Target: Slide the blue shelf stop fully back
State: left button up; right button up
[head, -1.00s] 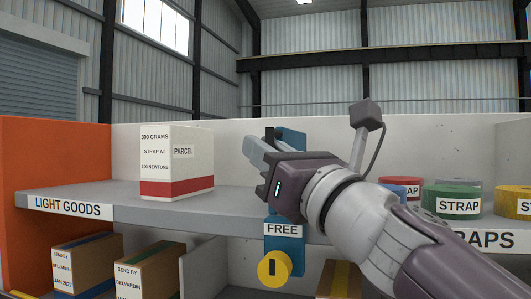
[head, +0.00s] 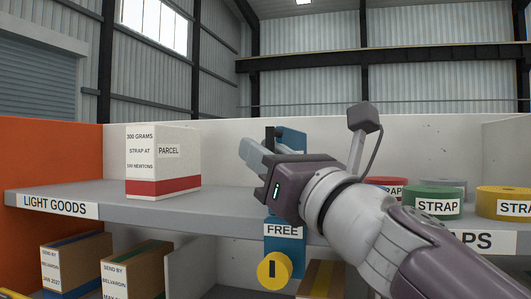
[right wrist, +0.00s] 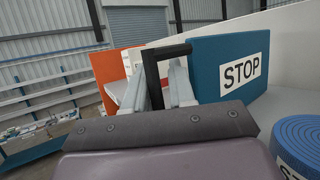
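The blue shelf stop (head: 292,139) stands upright at the shelf's front edge. Its lower part, marked FREE, hangs below the edge with a yellow knob (head: 273,270). In the right wrist view its panel (right wrist: 203,67) reads STOP, and a black bar handle (right wrist: 152,70) stands out to its left. My right gripper (head: 260,145) has a finger on each side of this handle, seemingly shut on it; the contact is partly hidden. Its fingers also show in the right wrist view (right wrist: 157,85). My left gripper is not in view.
A white parcel (head: 155,150) with a red band stands on the grey shelf (head: 85,192), left of the stop. Green (head: 433,193) and yellow (head: 507,192) strap rolls lie to the right. A blue roll (right wrist: 298,140) sits near my right wrist. The shelf between parcel and stop is clear.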

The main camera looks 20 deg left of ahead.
jog(key=shift+s+d+r, duration=0.1)
dwell(0.4)
jog(key=b+v, duration=0.5)
jog(key=v, duration=0.7)
jog(key=shift+s+d+f, duration=0.15)
jog(key=shift+f, duration=0.1)
jog(key=shift+d, duration=0.1)
